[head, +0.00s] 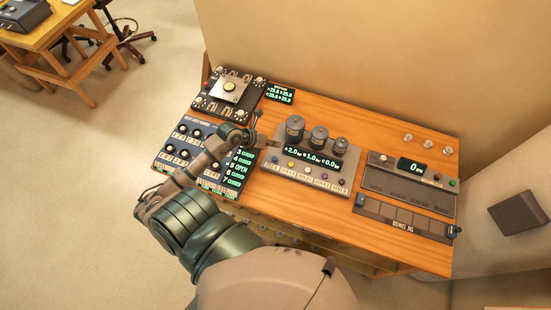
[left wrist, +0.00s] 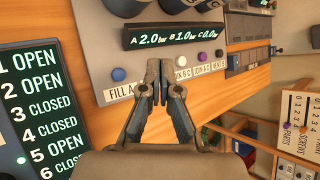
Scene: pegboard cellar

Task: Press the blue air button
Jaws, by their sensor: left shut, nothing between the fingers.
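A sloped grey panel (head: 300,178) with three dark cylinders and a green display carries a row of coloured buttons. The leftmost is a blue button (head: 275,159), which also shows in the left wrist view (left wrist: 119,74) above a label beginning "FILL A". I cannot read the word air on any label. My left gripper (head: 273,143) is shut and empty, above the panel's left end. In the left wrist view my left gripper (left wrist: 158,72) appears right of the blue button, apart from it in the picture, and hides a neighbouring button. My right gripper is not in view.
A dark panel (head: 187,150) with knobs and a green list lies left, partly under my arm. A black board (head: 228,92) stands behind it. A grey console (head: 409,184) and a dowel jig (head: 403,217) with blue end pieces lie right. The bench's back right is mostly clear.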

